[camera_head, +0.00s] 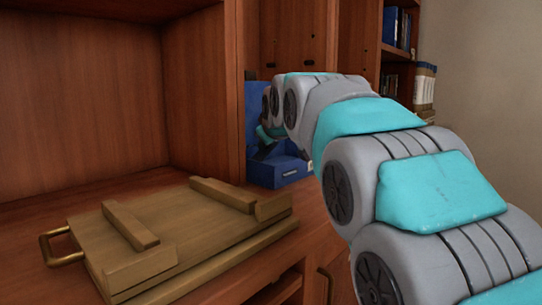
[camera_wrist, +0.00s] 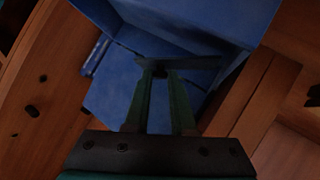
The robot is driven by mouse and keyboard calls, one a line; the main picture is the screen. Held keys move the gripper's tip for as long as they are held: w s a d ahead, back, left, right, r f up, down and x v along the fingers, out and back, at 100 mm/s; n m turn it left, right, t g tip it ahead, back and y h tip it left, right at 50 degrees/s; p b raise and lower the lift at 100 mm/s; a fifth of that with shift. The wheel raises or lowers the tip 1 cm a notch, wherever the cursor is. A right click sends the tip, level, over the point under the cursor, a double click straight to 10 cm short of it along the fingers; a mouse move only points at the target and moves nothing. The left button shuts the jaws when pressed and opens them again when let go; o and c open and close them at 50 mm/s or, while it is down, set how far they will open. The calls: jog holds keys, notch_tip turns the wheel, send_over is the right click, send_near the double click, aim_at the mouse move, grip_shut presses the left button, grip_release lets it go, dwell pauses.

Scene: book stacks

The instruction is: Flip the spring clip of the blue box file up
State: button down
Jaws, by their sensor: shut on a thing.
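The blue box file (camera_head: 278,173) stands open on the wooden surface at the centre of the head view, a blue panel upright at its back. Its blue inside (camera_wrist: 112,88) fills the middle of the wrist view. The spring clip (camera_wrist: 200,62) is a thin dark bar across the inside of the box. My gripper (camera_wrist: 160,73) reaches into the box, its fingertips shut on the clip near the bar's left part. In the head view my gripper (camera_head: 266,133) is small and partly hidden by my arm. The exact grip on the clip is dark and hard to see.
A wooden board with raised bars (camera_head: 175,235) and a brass-coloured handle (camera_head: 58,246) lies left of the box file. A tall wooden cabinet panel (camera_head: 203,90) stands behind it. Shelved books (camera_head: 424,85) are at the back right. The left alcove is empty.

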jog(key=shift+s+a+r+n+t+h+b, duration=0.25)
jog(key=shift+s+a+n+t+b, duration=0.25)
jog(key=shift+n+t, duration=0.3)
jog(key=shift+s+a+r+n+t+h+b, duration=0.15)
jog(key=shift+s+a+r+n+t+b, duration=0.35)
jog(key=shift+t, duration=0.5)
jog(key=shift+s+d+f, duration=0.1)
jog(key=shift+f, duration=0.05)
jog(key=c, duration=0.7)
grip_release()
jog(key=shift+c, duration=0.2)
jog(key=v, duration=0.7)
jog(key=shift+s+b, duration=0.35)
jog(key=shift+s, duration=0.05)
